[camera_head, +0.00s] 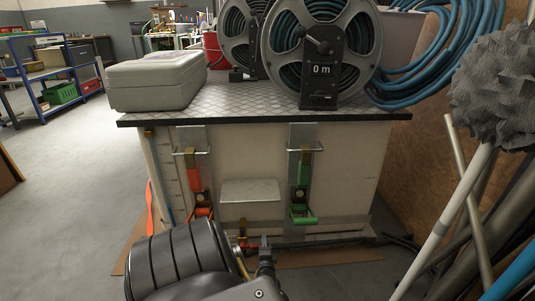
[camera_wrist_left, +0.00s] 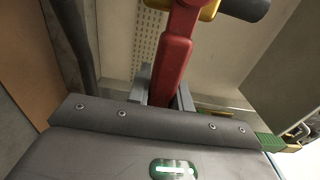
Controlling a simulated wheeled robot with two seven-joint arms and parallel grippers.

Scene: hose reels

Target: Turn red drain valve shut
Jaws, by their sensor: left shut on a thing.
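The red drain valve's lever (camera_wrist_left: 174,66) fills the upper middle of the left wrist view, running down between the fingers of my left gripper (camera_wrist_left: 163,95). The gripper is shut on the lever. A yellow brass part (camera_wrist_left: 209,10) of the valve shows at the lever's upper end. In the head view my left arm comes in low, and my left gripper (camera_head: 265,250) is in front of the cabinet's lower edge. A small red bit of the valve (camera_head: 238,249) shows beside it; most of the valve is hidden there. My right gripper is out of view.
The pale cabinet (camera_head: 341,170) carries hose reels (camera_head: 320,55) and a grey case (camera_head: 155,80) on top. Red (camera_head: 203,212) and green (camera_head: 303,213) handles stick out from its front. Poles (camera_head: 455,215) lean at the right. Open floor lies at the left.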

